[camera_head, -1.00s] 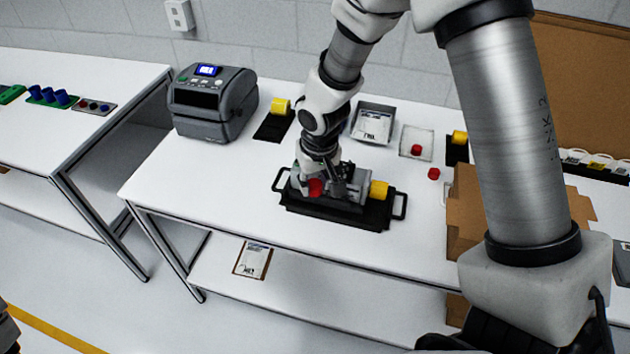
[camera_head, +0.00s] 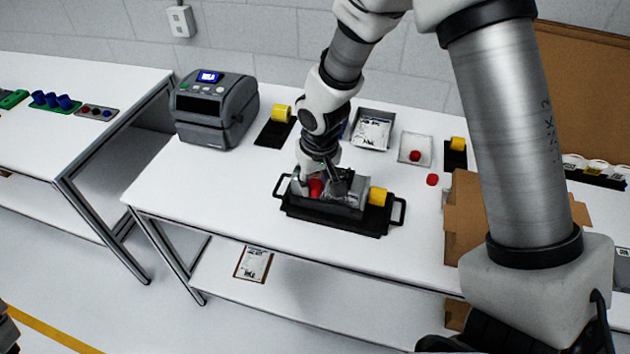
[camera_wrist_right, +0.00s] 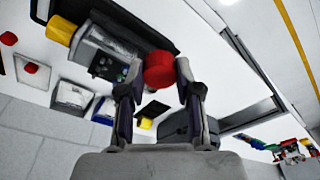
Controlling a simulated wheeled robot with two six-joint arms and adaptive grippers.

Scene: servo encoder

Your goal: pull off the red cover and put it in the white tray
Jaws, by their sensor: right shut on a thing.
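The red cover (camera_head: 316,187) is at the left end of a grey servo unit (camera_head: 345,192) with a yellow cap (camera_head: 378,196) at its right end. The unit lies in a black handled fixture (camera_head: 350,222). My right gripper (camera_head: 318,184) is shut on the red cover, which shows between the fingertips in the right wrist view (camera_wrist_right: 159,69). I cannot tell whether the cover is still seated on the unit. The white tray (camera_head: 404,142) stands behind and to the right, with a red cap (camera_head: 415,156) in it.
Another red cap (camera_head: 432,180) lies on the table beside the cardboard box (camera_head: 470,215). A grey tray with a printed packet (camera_head: 372,131) and a label printer (camera_head: 213,108) stand at the back. Black pads with yellow caps (camera_head: 282,113) lie there too. The table left of the fixture is clear.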

